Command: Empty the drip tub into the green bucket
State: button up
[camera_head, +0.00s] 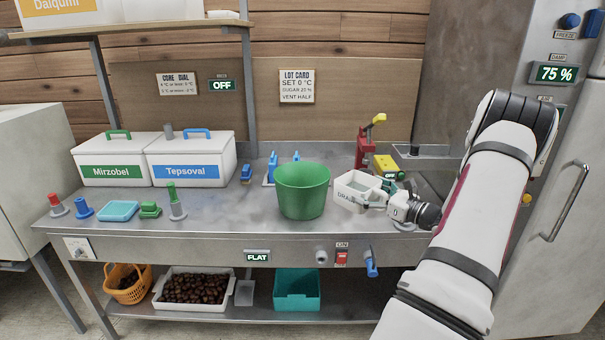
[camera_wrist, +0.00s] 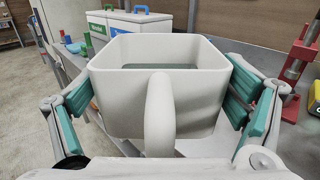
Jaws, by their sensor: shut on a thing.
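The green bucket stands upright on the steel bench. My gripper (camera_head: 384,190) is shut on the tub. In the wrist view the tub (camera_wrist: 200,100) sits between my teal-padded fingers, its curved handle toward me, with a greyish-green surface inside. The bucket's inside bottom is hidden.
A red press-like stand (camera_head: 364,148) and a yellow block (camera_head: 386,165) are behind the tub. Two lidded white bins (camera_head: 190,158) stand at the back left. A blue tray (camera_head: 118,210) and several coloured knobs are at the left. The bench left of the bucket is partly clear.

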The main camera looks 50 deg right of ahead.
aim_at(302, 191)
jog(key=i+l, duration=0.45)
jog(key=l, duration=0.25)
jog(key=i+l, duration=0.25)
jog(key=l, duration=0.1)
